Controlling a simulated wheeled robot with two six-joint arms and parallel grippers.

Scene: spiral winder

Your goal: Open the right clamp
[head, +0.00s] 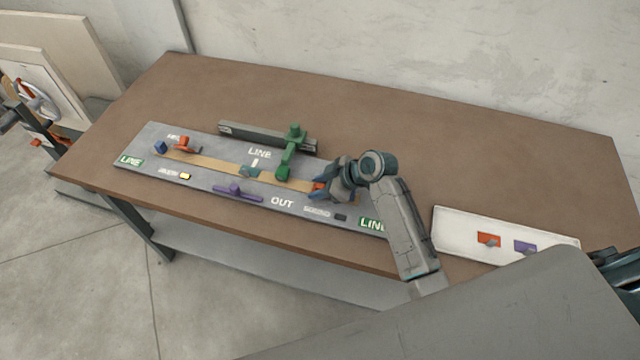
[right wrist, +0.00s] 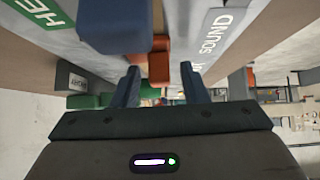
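The right clamp shows as an orange-red piece (head: 319,185) at the right end of the tan strip, partly hidden by my right gripper (head: 326,190). In the right wrist view the orange-red clamp piece (right wrist: 158,62) lies ahead, between the lines of the two blue fingers of the right gripper (right wrist: 160,75). The fingers are spread, with a gap around the piece; I cannot tell whether either touches it. A blue block (right wrist: 113,25) is beside the clamp. The left clamp (head: 186,144), also orange-red, is at the board's far left end. My left gripper is not in view.
The grey board (head: 150,150) lies on the brown table (head: 400,120). A green lever (head: 290,155) stands over the strip, with a dark bar behind it. A purple handle (head: 238,193) is at the front edge. A white panel (head: 455,225) lies at the right. The table's back is clear.

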